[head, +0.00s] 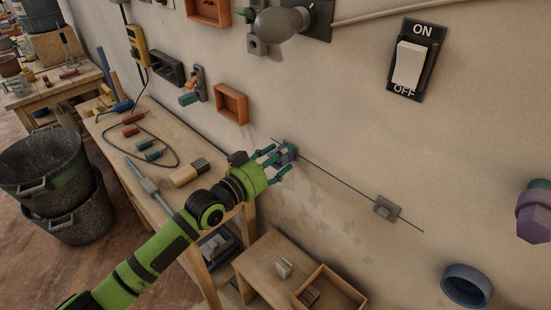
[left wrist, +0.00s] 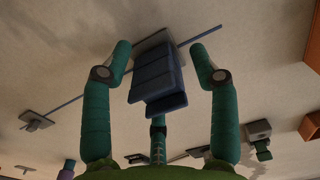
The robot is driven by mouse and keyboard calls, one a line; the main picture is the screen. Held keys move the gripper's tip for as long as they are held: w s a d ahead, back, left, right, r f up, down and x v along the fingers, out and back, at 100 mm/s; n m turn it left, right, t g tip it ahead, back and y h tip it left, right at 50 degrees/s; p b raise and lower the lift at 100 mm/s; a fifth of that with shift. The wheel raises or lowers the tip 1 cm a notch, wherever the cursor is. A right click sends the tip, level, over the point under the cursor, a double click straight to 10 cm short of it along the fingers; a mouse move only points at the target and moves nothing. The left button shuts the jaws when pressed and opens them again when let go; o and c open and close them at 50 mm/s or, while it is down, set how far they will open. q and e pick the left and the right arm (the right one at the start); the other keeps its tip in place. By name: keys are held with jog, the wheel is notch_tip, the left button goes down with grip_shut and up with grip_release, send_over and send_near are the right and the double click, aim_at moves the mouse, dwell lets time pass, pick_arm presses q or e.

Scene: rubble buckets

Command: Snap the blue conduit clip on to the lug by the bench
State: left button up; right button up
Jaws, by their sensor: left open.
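The blue clip (left wrist: 157,82) sits at a grey plate lug (left wrist: 149,43) on the wall, by the bench's right end. In the left wrist view it lies in front of the plate, between my left gripper's fingers, with gaps on both sides. I cannot tell whether it is fully seated. In the head view the clip (head: 286,155) is partly hidden by my green left gripper (head: 277,160), which is open around it. A thin dark rod (head: 335,177) runs along the wall through that lug to a second grey lug (head: 386,208). My right gripper is out of view.
The wooden bench (head: 118,135) holds red and teal tools, a cable and a wood block. A low table (head: 262,262) with an open box stands below. An orange wall box (head: 231,104) hangs above left of the gripper. Black buckets (head: 75,210) stand left.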

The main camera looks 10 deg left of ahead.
pick_arm(q)
jog(key=v, duration=1.2)
dwell(1.1)
